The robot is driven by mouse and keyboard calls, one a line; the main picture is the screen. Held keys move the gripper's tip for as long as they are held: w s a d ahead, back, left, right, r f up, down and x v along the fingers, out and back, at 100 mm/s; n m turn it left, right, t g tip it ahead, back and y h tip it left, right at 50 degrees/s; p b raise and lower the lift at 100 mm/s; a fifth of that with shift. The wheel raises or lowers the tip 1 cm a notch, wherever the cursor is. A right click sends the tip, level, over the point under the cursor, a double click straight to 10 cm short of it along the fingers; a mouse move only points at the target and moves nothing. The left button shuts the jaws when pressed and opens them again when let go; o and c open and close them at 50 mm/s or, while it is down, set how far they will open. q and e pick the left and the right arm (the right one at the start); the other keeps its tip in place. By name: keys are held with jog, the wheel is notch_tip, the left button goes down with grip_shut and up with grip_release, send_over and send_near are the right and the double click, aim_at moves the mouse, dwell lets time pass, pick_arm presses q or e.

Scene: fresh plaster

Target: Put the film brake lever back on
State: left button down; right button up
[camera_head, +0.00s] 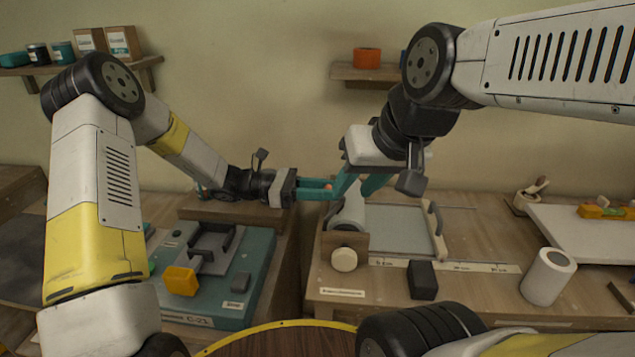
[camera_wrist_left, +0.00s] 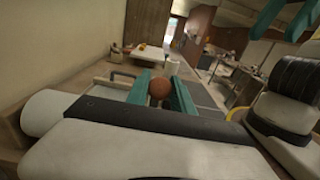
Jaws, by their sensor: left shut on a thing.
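My left gripper (camera_head: 328,188) is shut on the film brake lever, in the air above the gap between the two benches. Only the lever's round reddish-brown knob (camera_wrist_left: 160,88) shows clearly, between the teal fingers in the left wrist view; the rest is hidden. My right gripper (camera_head: 361,184) is close by on the right, pointing down, with its teal fingers apart and nothing seen between them. Below it a white film roll (camera_head: 351,214) sits at the left end of the right bench, behind a wooden block with a pale round knob (camera_head: 344,259). The lever's seat cannot be made out.
A grey panel with a pale handle (camera_head: 437,228) lies right of the roll. A black block (camera_head: 422,280) and a white cylinder (camera_head: 549,276) stand in front. A teal machine (camera_head: 215,308) with a yellow block (camera_head: 181,281) is on the left bench.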

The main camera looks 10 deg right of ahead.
aim_at(345, 198)
pick_arm(q)
jog(key=shift+d, duration=0.15)
jog(key=d+y, duration=0.2)
jog(key=shift+s+t+y, duration=0.3)
jog(key=shift+t+y, duration=0.1)
jog(key=shift+s+d+f+t+y, duration=0.15)
jog(key=shift+d+f+t+y, duration=0.1)
jog(key=shift+d+y, duration=0.3)
jog(key=shift+s+d+f+t+y, duration=0.2)
jog(key=shift+d+y, duration=0.2)
jog(key=shift+y, duration=0.25)
jog(key=d+y, duration=0.1)
jog(key=f+y, duration=0.1)
jog(key=shift+s+d+f+t+y, duration=0.1)
jog(key=shift+s+d+t+y, duration=0.15)
jog(key=shift+d+y, duration=0.1)
jog(key=shift+s+d+f+t+y, duration=0.1)
jog(key=shift+d+f+t+y, duration=0.1)
jog(key=shift+d+f+y, duration=0.35)
jog(key=shift+d+f+t+y, duration=0.1)
jog(key=shift+f+t+y, duration=0.2)
jog(key=shift+y, duration=0.4)
jog(key=shift+s+d+f, duration=0.1)
jog(key=shift+d+f, duration=0.1)
jog(key=shift+f, duration=0.3)
jog(key=c, duration=1.1)
grip_release()
jog(key=shift+d, duration=0.1)
